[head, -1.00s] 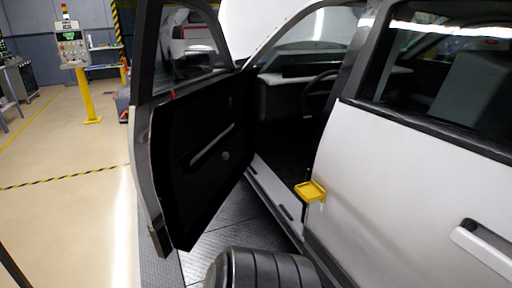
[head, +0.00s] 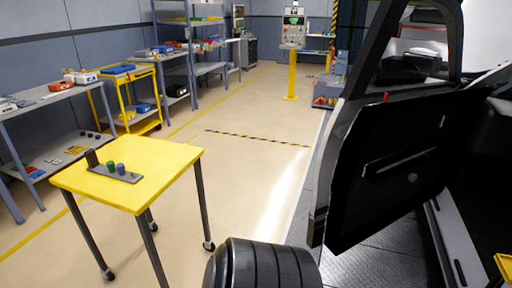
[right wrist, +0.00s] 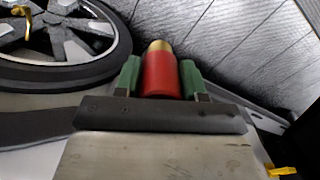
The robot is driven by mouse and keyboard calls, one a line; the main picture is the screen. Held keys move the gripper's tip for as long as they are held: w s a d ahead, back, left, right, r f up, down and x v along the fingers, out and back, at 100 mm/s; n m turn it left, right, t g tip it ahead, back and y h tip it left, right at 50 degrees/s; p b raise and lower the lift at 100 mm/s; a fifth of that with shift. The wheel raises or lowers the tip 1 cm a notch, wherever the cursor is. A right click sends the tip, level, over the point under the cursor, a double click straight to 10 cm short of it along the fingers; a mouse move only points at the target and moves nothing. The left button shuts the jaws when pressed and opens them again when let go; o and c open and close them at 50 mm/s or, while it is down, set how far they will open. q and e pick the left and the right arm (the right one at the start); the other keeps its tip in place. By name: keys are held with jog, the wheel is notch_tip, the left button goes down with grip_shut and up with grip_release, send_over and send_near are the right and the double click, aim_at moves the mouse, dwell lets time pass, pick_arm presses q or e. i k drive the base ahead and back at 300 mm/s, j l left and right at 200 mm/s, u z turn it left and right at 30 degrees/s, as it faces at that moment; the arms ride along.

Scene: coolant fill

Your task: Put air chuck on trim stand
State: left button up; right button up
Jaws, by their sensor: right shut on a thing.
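In the right wrist view the air chuck, a red cylinder with a brass-coloured tip (right wrist: 161,76), sits between the green finger pads of my right gripper (right wrist: 160,79). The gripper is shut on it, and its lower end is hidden. In the head view the trim stand appears to be the yellow-topped table on casters (head: 165,165) at the left. A dark holder (head: 127,178) with a small upright plate lies on its top, with a green piece (head: 111,167) and a blue piece (head: 120,169) in it. Neither gripper shows in the head view.
The car's open black door (head: 385,170) stands at the right. Shelves and a yellow cart (head: 131,98) line the left wall. A yellow control post (head: 292,75) stands at the back. The wrist view shows a wheel (right wrist: 60,45).

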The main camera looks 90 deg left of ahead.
aim_at(174, 157)
jog(key=u, duration=0.4)
jog(key=j+u, duration=0.1)
jog(key=u, duration=0.7)
jog(key=j+u, duration=0.1)
jog(key=u, duration=0.75)
jog(key=i+j+u, duration=0.1)
jog(key=u, duration=0.35)
jog(key=i+j+u, duration=0.1)
jog(key=u, duration=0.3)
jog(key=i+u, duration=0.2)
jog(key=u, duration=0.25)
jog(key=i+u, duration=0.15)
jog(key=u, duration=0.3)
